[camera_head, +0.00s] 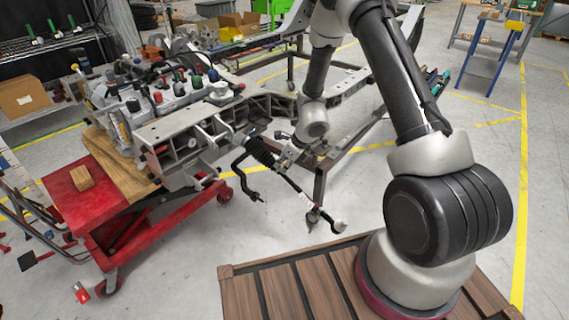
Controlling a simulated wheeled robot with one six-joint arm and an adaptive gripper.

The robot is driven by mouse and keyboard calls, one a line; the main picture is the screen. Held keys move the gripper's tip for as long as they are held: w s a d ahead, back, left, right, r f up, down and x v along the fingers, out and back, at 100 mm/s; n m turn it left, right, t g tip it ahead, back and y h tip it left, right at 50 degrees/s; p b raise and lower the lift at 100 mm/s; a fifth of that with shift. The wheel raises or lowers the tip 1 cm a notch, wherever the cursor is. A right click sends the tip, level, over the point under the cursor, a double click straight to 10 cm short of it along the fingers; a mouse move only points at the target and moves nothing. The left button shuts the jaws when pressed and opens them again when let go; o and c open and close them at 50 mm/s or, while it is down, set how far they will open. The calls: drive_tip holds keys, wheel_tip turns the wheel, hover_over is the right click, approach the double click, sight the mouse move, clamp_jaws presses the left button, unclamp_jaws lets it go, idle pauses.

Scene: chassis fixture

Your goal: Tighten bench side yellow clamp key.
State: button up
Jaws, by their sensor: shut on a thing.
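My arm bends down from the top of the view, and my gripper (286,152) is low at the near right side of the chassis fixture (190,128). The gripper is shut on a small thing. The fingers and the steering part beside them cover it, so I cannot make out its shape or colour. No yellow clamp key can be told clearly in this view. The grey chassis frame (262,104) runs to the right behind the gripper.
A black steering rod with a bellows (261,152) hangs close beside my gripper. A red lift cart (95,200) with a wooden block (82,178) stands at left. A blue step stand (490,65) is at the back right.

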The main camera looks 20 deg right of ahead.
drive_tip(key=shift+m, duration=0.5)
drive_tip(key=o, duration=1)
drive_tip(key=v, duration=1.2)
